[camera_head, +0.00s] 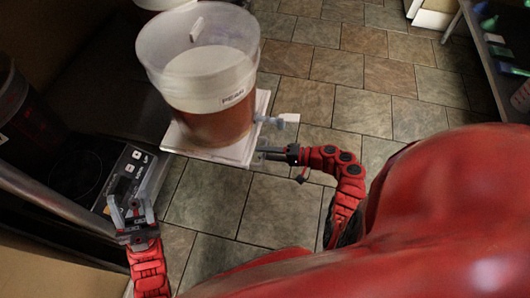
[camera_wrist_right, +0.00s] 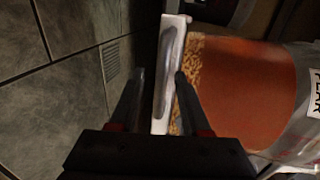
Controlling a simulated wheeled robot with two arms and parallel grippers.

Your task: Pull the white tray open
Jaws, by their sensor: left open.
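The white tray (camera_head: 240,153) is a flat slab under a clear bucket (camera_head: 205,62) labelled PEAR that holds brown-orange liquid. My right gripper (camera_head: 268,153) is at the tray's right edge in the head view. In the right wrist view the tray's front (camera_wrist_right: 160,115) with a grey, elongated handle (camera_wrist_right: 170,65) shows between the two fingers of my right gripper (camera_wrist_right: 160,80). The fingers are apart, with a gap on the left finger's side; contact on the right finger's side is unclear. My left gripper (camera_head: 132,205) is open and empty at the lower left.
A spigot (camera_head: 278,120) sticks out from the bucket just above my right gripper. A scale-like panel with buttons (camera_head: 130,172) lies beside my left gripper. The tiled floor (camera_head: 350,85) to the right is clear. A shelf (camera_head: 490,50) stands at the far right.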

